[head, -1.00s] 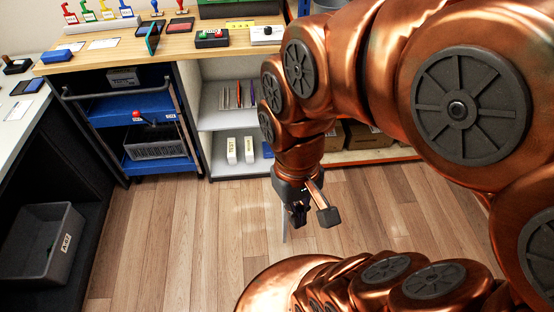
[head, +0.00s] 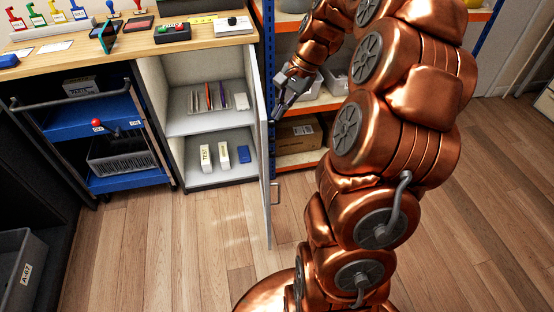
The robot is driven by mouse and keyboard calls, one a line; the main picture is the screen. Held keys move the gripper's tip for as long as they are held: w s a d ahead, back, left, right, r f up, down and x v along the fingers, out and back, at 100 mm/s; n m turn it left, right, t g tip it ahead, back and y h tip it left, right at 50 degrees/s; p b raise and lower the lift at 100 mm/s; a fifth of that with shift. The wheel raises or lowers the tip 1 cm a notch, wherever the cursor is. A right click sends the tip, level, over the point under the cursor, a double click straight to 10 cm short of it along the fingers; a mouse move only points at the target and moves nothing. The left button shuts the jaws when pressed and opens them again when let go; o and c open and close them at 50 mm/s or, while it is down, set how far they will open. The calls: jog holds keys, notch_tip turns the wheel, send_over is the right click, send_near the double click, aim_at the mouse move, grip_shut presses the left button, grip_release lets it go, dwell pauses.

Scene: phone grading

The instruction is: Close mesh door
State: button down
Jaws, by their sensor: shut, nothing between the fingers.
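The cabinet door (head: 264,160) stands open, swung outward and seen nearly edge-on as a thin pale panel. Whether it is mesh cannot be told from this angle. My gripper (head: 279,114) is shut and empty, just right of the door's upper part, pointing down and left. Whether it touches the door cannot be told. The open cabinet (head: 157,112) shows its shelves left of the door.
A blue-and-orange shelf rack (head: 303,158) with boxes stands right of the door, close behind my gripper. A blue cart (head: 110,185) stands left of the cabinet. The wooden floor (head: 190,260) in front is clear.

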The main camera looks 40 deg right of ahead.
jog(key=s+d+f+m+t+y+b, duration=0.2)
jog(key=d+f+m+t+y+b, duration=0.3)
jog(key=d+f+m, duration=0.75)
jog(key=w+a+f+n, duration=0.1)
jog(key=w+a+f, duration=0.2)
jog(key=a+f, duration=0.1)
jog(key=w+a+f+n+g+y+b, duration=0.1)
jog(key=w+a+f, duration=0.1)
jog(key=a+f, duration=0.2)
jog(key=shift+w+a, duration=0.4)
jog(key=shift+a, duration=1)
jog(key=shift+n, duration=0.25)
